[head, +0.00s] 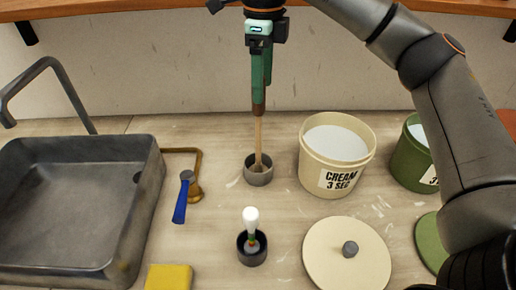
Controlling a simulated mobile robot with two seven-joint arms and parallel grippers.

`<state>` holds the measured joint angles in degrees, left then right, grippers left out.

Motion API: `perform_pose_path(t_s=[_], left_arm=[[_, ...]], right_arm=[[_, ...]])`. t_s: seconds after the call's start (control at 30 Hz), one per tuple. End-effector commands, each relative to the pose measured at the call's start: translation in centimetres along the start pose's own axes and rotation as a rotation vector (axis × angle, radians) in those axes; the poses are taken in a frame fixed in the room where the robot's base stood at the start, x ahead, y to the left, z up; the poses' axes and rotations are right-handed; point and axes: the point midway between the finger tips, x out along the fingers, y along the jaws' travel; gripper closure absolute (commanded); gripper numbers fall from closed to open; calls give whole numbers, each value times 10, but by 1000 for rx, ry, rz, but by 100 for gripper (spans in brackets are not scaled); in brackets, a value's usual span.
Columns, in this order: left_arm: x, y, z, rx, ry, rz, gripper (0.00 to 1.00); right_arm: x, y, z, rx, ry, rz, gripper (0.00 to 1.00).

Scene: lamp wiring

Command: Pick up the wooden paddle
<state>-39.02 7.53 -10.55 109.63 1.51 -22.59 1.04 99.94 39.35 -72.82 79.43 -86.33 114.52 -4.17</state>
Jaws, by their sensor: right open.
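The wooden paddle (258,140) is a thin light-brown stick standing nearly upright in a small dark grey cup (258,177). Its lower end is inside the cup. My right gripper (259,108) points straight down over the cup, with green fingers and brown tips. The tips are at the paddle's upper end, which they hide. The jaws are open, and I cannot tell whether they touch the paddle. My left gripper is not in view.
A cream bucket (312,170) and a green bucket (408,165) stand right of the paddle. A cream lid (325,265) with a knob lies in front. A white-tipped tool (251,218) stands in a second cup (252,257).

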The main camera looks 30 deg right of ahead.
Motion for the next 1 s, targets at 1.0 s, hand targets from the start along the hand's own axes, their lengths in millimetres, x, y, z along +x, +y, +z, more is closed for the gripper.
perform_pose_path(t_s=[1.0], left_arm=[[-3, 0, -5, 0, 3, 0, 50]], right_arm=[[57, 1, 8, -1, -2, 0, 60]])
